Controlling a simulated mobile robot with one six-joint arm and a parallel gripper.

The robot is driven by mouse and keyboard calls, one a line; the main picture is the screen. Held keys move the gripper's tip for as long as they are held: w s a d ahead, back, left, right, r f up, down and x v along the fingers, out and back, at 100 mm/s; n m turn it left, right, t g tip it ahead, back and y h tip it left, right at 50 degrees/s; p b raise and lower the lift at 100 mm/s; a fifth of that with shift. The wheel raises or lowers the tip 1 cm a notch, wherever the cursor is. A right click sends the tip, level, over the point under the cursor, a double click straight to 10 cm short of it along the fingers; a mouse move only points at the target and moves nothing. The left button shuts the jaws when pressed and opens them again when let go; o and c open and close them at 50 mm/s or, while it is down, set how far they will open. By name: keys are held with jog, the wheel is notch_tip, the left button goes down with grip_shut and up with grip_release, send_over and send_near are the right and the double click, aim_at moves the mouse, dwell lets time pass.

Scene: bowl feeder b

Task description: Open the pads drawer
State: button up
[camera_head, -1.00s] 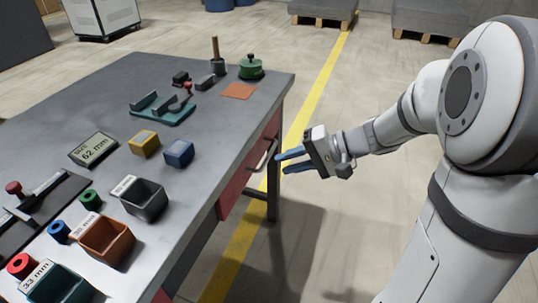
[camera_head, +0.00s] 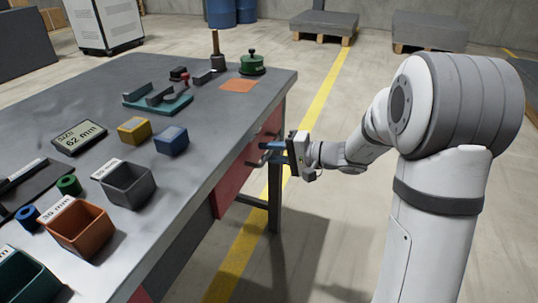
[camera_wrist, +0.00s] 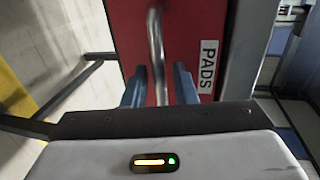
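The pads drawer has a red front (camera_wrist: 185,35) with a white PADS label (camera_wrist: 208,66) in the wrist view. Its metal bar handle (camera_wrist: 156,50) runs up the middle of that view. In the head view the handle (camera_head: 258,152) sticks out from the side of the workbench. My gripper (camera_wrist: 160,85) is open, with one blue finger on each side of the handle's line. A gap shows between the handle and each finger. In the head view my gripper (camera_head: 268,152) is at the handle, and part of the handle is hidden by the fingers.
The grey workbench top (camera_head: 215,115) carries bins, blocks, a teal fixture (camera_head: 158,104) and a green lidded pot (camera_head: 252,64). A bench leg (camera_head: 275,195) stands just below my gripper.

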jog(key=shift+a, duration=0.2)
jog(key=shift+c, duration=0.3)
grip_shut()
